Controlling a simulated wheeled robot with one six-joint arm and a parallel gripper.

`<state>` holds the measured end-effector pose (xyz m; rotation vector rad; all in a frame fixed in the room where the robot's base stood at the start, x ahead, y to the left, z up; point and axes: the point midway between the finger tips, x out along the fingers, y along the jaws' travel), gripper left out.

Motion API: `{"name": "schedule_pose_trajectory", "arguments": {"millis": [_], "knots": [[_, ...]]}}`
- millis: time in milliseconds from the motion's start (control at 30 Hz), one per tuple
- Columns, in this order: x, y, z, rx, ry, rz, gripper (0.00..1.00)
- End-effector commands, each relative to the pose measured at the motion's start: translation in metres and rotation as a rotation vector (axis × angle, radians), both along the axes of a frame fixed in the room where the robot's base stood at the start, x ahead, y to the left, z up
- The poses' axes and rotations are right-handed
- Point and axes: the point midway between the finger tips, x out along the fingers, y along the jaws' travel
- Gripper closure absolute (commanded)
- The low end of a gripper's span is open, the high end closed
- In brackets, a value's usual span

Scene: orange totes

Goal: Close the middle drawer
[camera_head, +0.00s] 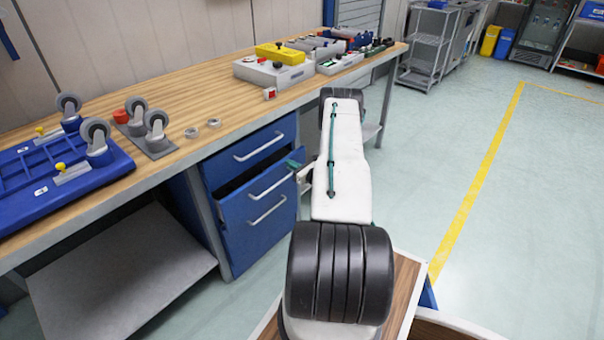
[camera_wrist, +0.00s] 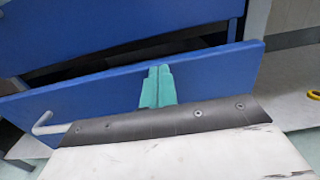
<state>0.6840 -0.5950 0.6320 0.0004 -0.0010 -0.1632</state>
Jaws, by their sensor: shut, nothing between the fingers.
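The middle drawer (camera_head: 243,197) in the blue cabinet under the workbench stands partly open, with a dark gap above its front. Its pale bar handle (camera_head: 270,183) faces the aisle. In the wrist view the drawer's blue front (camera_wrist: 215,72) crosses the picture at a tilt, with the dark gap behind it and the handle (camera_wrist: 42,124) at the left. My gripper (camera_head: 292,165) has teal fingers, shut and empty. In the wrist view the fingertips (camera_wrist: 158,72) overlap the drawer front, right of the handle; I cannot tell whether they touch it.
The top drawer (camera_head: 255,143) appears shut, and another handle (camera_head: 266,210) shows below the middle one. The wooden benchtop (camera_head: 190,95) above holds a blue tray (camera_head: 60,180), casters and a yellow case (camera_head: 280,53). Open floor (camera_head: 440,150) lies to the right.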

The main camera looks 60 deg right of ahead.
Motion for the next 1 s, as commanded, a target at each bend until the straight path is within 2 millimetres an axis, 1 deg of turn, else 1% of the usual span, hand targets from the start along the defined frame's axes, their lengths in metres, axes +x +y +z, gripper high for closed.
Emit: {"name": "schedule_pose_trajectory", "arguments": {"millis": [33,200,400,633,1000], "knots": [[0.012,-0.001,0.000,-0.002,0.000,0.003,1.00],[0.039,-0.005,0.000,-0.001,0.000,0.003,1.00],[0.057,-0.008,-0.001,0.000,0.000,0.002,1.00],[0.064,-0.009,0.000,-0.001,0.001,0.002,1.00],[0.067,-0.008,0.002,-0.005,0.002,0.005,1.00]]}}
